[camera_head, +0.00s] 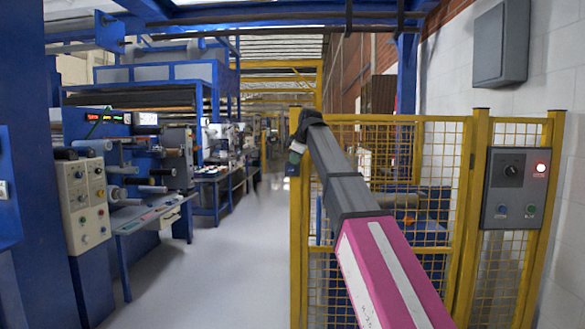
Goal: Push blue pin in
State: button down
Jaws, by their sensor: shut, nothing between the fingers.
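A grey control box (515,189) is mounted on the yellow fence posts at the right. On its lower left is a small round blue pin (502,209), with a green button (530,209) beside it. A lit red lamp (541,168) and a black knob (511,170) are above. My pink and dark grey arm reaches from the bottom right up toward the middle. My gripper (297,151), small and dark at its far end, is shut and empty. In the picture it is well left of the blue pin, and apart from it.
Yellow mesh fencing (424,150) stands behind my arm and left of the box. A beige panel with knobs (84,203) and blue machines line the left side. The grey floor aisle (215,270) between is clear. A grey wall cabinet (501,45) hangs upper right.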

jog(key=v, duration=0.4)
jog(key=c, duration=1.7)
grip_release()
jog(key=shift+s+r, duration=0.15)
jog(key=shift+r, duration=0.05)
jog(key=o, duration=0.5)
jog(key=shift+d, duration=0.1)
jog(key=o, duration=0.4)
jog(key=f+t+h, duration=0.1)
jog(key=f, duration=0.1)
jog(key=w+f+n+t+h, duration=0.1)
jog(key=f+t+h, duration=0.1)
jog(key=w+d+f+t+h, duration=0.1)
jog(key=f, duration=0.2)
jog(key=shift+w+n+t+h, duration=0.15)
jog(key=shift+n+t+h, duration=0.15)
jog(key=shift+t, duration=0.1)
jog(key=n+t, duration=0.7)
jog(key=n, duration=0.2)
send_near(291, 170)
jog(key=shift+h, duration=0.3)
jog(key=w, duration=1)
jog(key=shift+d+f, duration=0.1)
jog(key=shift+d, duration=0.1)
